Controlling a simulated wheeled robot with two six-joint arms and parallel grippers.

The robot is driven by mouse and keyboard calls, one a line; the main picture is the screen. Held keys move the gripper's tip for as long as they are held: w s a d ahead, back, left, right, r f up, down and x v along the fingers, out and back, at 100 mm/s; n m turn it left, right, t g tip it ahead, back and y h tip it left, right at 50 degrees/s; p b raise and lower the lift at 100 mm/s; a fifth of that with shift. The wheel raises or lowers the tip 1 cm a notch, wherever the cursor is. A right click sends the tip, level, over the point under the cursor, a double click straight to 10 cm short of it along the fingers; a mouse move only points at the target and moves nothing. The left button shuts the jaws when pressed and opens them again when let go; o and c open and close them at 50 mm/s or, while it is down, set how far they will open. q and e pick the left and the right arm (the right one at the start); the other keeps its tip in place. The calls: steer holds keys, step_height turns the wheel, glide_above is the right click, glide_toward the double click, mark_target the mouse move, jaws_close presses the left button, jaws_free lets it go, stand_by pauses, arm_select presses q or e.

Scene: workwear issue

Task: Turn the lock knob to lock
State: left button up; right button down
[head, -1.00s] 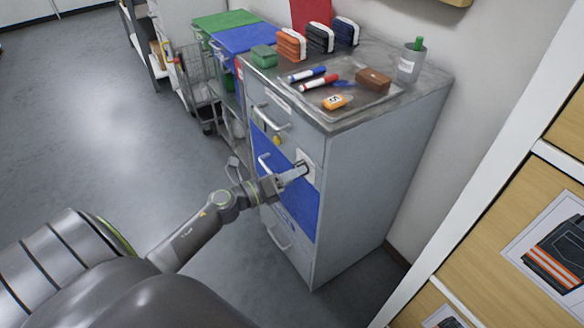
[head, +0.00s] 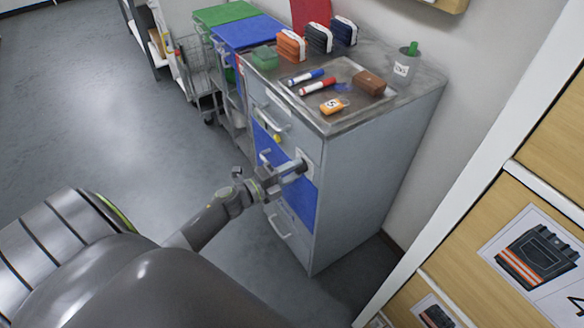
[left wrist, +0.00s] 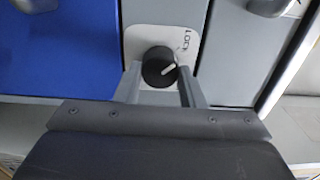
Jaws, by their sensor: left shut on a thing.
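The lock knob (left wrist: 158,68) is a round black knob with a white pointer line, on a pale plate (left wrist: 188,36) marked LOCK. In the left wrist view the pointer tilts toward upper right. The plate sits on the front of the grey drawer cabinet (head: 365,165), near its right edge. My left gripper (left wrist: 160,85) is shut on the knob, with one finger on each side of it. In the head view my left gripper (head: 293,170) reaches the cabinet front and mostly hides the knob. My right gripper is not in view.
The cabinet has a blue drawer front and bar handles (head: 279,228) near my left gripper. On top are a tray (head: 345,128) with markers and an orange tag, several small cases, and a cup (head: 405,67). Open floor (head: 90,120) lies to the left.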

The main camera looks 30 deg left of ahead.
arm_select(q)
steer(key=shift+n, duration=0.3)
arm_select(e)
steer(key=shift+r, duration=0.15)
arm_select(q)
steer(key=o, duration=1)
steer(key=b+v, duration=0.2)
steer(key=v, duration=1.5)
steer(key=shift+s, duration=0.15)
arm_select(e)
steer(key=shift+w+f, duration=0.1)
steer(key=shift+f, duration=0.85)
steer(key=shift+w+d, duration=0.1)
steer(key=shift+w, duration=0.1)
